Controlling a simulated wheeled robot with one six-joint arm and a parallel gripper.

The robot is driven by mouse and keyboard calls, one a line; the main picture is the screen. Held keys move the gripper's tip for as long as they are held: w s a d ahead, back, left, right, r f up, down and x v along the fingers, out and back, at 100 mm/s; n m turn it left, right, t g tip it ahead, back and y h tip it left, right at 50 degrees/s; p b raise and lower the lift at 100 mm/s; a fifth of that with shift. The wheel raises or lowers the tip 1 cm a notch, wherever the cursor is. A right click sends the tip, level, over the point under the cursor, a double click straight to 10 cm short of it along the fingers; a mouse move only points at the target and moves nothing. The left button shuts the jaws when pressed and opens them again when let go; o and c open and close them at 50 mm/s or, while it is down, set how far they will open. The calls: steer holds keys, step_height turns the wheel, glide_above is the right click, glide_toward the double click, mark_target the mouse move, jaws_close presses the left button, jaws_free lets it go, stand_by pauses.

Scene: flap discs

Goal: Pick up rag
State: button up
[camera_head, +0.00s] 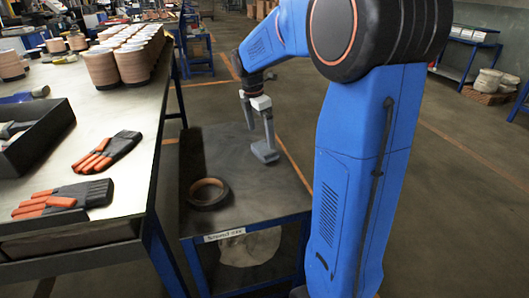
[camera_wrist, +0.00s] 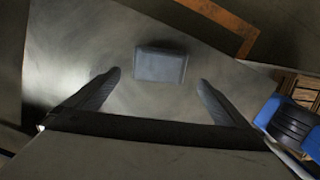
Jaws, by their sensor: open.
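A small grey rectangular piece, which looks like the folded rag (camera_head: 264,153), lies on the dark top of a low blue-framed table (camera_head: 228,220). In the wrist view the rag (camera_wrist: 160,65) sits flat between the two fingers, a little beyond their tips and apart from both. My gripper (camera_head: 260,137) hangs over the low table, pointing down, with its fingers spread. In the wrist view my gripper (camera_wrist: 160,77) is open and empty. One finger partly overlaps the rag in the head view.
A dark ring with a brown inner face (camera_head: 208,193) lies left on the low table. A taller workbench (camera_head: 140,105) at left holds flap-disc stacks (camera_head: 104,66), orange-handled brushes (camera_head: 107,152) and a black tray (camera_head: 38,140). A pale object (camera_head: 250,247) sits below the low tabletop.

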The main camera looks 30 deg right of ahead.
mark_target(264, 147)
steer(key=shift+d+f, duration=0.25)
steer(key=shift+f, duration=0.95)
steer(key=shift+d+f, duration=0.3)
steer(key=shift+f, duration=0.85)
steer(key=shift+d+f, duration=0.25)
steer(key=shift+f, duration=0.95)
steer(key=shift+c, duration=0.3)
steer(key=c, duration=0.9)
